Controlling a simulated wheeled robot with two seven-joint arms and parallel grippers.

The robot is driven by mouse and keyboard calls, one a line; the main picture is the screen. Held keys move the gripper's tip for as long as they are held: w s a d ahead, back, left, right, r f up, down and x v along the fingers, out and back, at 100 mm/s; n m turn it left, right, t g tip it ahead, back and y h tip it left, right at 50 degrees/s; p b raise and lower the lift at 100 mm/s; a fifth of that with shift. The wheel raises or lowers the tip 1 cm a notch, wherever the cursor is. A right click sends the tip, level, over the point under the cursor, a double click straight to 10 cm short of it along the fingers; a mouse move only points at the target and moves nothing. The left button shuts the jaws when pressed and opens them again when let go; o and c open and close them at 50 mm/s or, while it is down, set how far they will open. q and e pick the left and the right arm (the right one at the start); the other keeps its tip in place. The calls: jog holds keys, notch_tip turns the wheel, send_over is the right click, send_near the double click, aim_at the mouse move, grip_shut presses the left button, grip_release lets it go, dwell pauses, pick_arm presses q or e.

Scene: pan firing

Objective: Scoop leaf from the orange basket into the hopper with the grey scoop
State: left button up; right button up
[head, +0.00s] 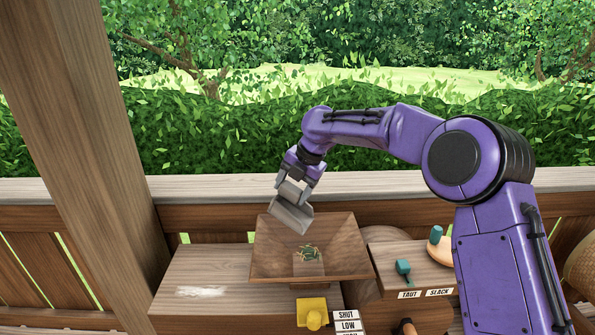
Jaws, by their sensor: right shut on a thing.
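My right gripper (297,186) is shut on the grey scoop (291,213). The scoop hangs tilted, its wide end pointing down and right, above the back left part of the wooden hopper (345,262). A small heap of green leaf (308,253) lies at the bottom of the hopper. I cannot tell whether the scoop holds any leaf. The orange basket is not clearly in view; part of a woven brown thing (583,262) shows at the right edge. My left gripper is not in view.
A yellow block with a knob (312,313) sits before the hopper, beside labels reading SHUT and LOW (346,320). A teal lever (403,270) stands by TAUT and SLACK labels (425,293). A wooden post (75,130) rises at left. A rail (220,188) runs behind.

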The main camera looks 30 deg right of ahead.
aim_at(280, 192)
jog(key=shift+w+a+f+g+h+p, duration=0.35)
jog(key=shift+w+a+g+h+p, duration=0.35)
jog(key=shift+p, duration=2.65)
jog(key=shift+w+a+f+g+h+b, duration=0.1)
jog(key=shift+w+f+g+h+b, duration=0.25)
jog(key=shift+f+g+b, duration=0.35)
jog(key=shift+w+a+f+h, duration=0.15)
jog(key=shift+w+f+h, duration=0.1)
jog(key=shift+f, duration=0.05)
jog(key=shift+w+a+r+g, duration=0.15)
jog(key=shift+w+g, duration=0.05)
jog(key=shift+g, duration=0.2)
jog(key=r, duration=0.4)
jog(key=shift+s+r, duration=0.2)
jog(key=shift+r, duration=0.2)
jog(key=shift+w, duration=0.15)
jog(key=shift+f, duration=0.1)
